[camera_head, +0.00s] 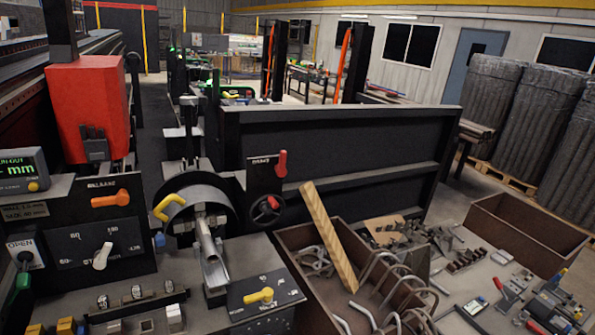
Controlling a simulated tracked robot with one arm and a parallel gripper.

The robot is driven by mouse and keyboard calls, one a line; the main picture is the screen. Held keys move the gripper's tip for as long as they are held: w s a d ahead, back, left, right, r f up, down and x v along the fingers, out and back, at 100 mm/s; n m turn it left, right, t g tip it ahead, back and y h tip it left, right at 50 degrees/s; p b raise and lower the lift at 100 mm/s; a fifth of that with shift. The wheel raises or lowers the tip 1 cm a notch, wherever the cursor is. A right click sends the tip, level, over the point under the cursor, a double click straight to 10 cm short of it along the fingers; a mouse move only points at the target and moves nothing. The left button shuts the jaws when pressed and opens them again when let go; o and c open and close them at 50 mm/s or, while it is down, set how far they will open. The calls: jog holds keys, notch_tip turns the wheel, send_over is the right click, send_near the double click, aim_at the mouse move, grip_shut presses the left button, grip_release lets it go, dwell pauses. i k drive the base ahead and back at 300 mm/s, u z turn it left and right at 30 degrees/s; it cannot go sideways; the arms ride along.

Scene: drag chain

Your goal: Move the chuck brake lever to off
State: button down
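A dark upright panel (257,185) stands just right of the round grey chuck (213,191). Its small white label is blurred and may read "BRAKE". A red lever (281,163) on that panel points roughly up and down. Below it is a small handwheel (266,209) with a red knob. I cannot read any on or off marks beside the lever. My gripper is not in view.
A yellow handle (167,206) sits at the chuck's left. An orange lever (110,200) and a white dial pointer (102,256) are on the left panel, a yellow lever (258,296) low in front. A brown bin (303,276) holds bent rods and a leaning wooden plank (330,236).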

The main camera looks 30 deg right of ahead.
aim_at(280, 169)
jog(key=k, duration=1.05)
jog(key=z, duration=0.6)
jog(key=i, duration=2.1)
jog(key=u, duration=0.55)
